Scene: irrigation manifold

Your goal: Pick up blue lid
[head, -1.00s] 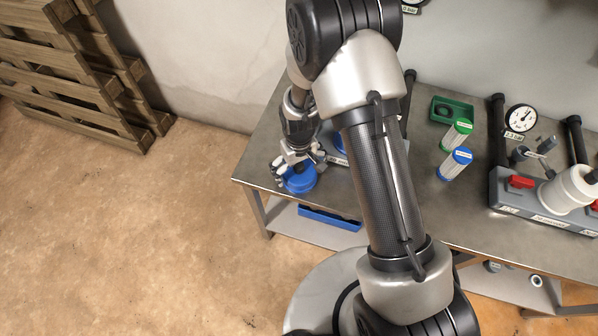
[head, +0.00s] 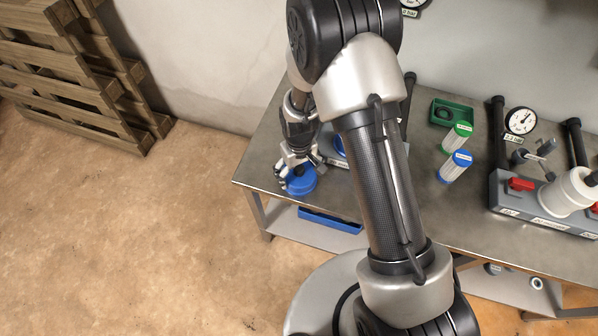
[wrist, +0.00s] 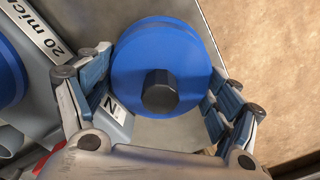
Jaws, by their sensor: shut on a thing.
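The blue lid (head: 301,182) is a round disc at the left front corner of the metal table. In the wrist view the lid (wrist: 180,35) shows a black central knob. My gripper (head: 299,170) is above it, pointing down, with its fingers shut on the lid's rim. In the wrist view my gripper (wrist: 161,76) has a finger on each side of the lid. Whether the lid is clear of the table is hard to tell.
A second round blue part (wrist: 6,72) sits to the left, beside a label reading "20 mic". A manifold with a gauge (head: 519,121) is at right. A blue tray (head: 330,220) lies below the table's front edge.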

